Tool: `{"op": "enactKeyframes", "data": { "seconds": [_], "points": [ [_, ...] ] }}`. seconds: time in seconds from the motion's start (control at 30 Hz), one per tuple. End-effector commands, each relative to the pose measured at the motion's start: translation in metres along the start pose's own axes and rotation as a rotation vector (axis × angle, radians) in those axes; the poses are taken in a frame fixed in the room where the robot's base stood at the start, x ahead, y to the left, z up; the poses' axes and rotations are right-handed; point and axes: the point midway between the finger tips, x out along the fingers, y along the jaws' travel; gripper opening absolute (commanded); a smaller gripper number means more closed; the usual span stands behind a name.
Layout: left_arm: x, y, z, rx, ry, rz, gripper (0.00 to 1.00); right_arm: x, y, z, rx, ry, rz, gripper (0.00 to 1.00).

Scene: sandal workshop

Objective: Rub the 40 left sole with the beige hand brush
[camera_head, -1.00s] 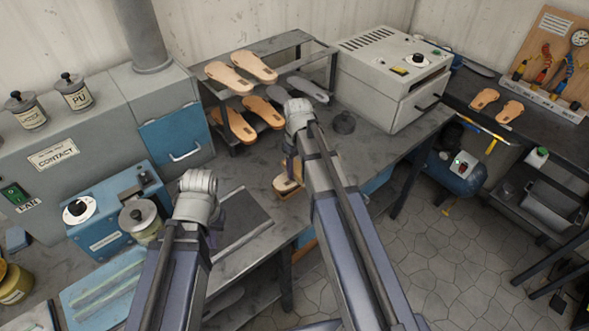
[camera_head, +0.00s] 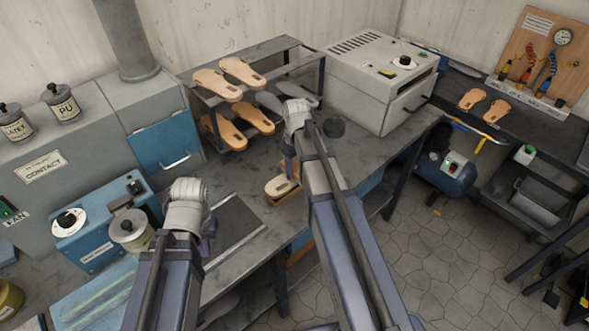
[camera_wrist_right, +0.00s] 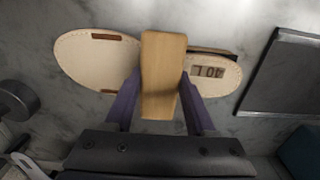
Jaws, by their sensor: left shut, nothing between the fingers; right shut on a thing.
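The 40 left sole (camera_wrist_right: 95,62) is pale cream with brown patches and an upside-down "40 L" mark in the right wrist view. It lies on the grey bench, and in the head view (camera_head: 277,187) it shows just below my right gripper. My right gripper (camera_wrist_right: 160,98) is shut on the beige hand brush (camera_wrist_right: 163,75), a plain wooden block lying across the middle of the sole. The brush hides that part, and I cannot tell whether it touches. My left gripper (camera_head: 207,246) is shut and empty above the bench at the left, its fingertips partly hidden by my arm.
A small rack (camera_head: 262,48) with several tan soles stands behind. A grey oven-like box (camera_head: 372,85) is at the back right, a dark round piece (camera_head: 334,128) before it. A dark flat plate (camera_head: 232,225) lies left of the sole. A blue machine (camera_head: 98,230) is further left.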

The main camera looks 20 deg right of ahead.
Motion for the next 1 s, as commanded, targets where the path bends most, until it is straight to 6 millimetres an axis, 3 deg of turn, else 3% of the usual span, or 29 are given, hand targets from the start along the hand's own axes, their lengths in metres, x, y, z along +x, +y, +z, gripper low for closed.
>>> {"op": "enactKeyframes", "data": {
  "seconds": [1.0],
  "points": [
    [0.002, 0.000, 0.000, 0.000, 0.000, 0.000, 0.00, 0.002, 0.038, 0.001, 0.001, 0.000, 0.001, 0.07]
  ]
}}
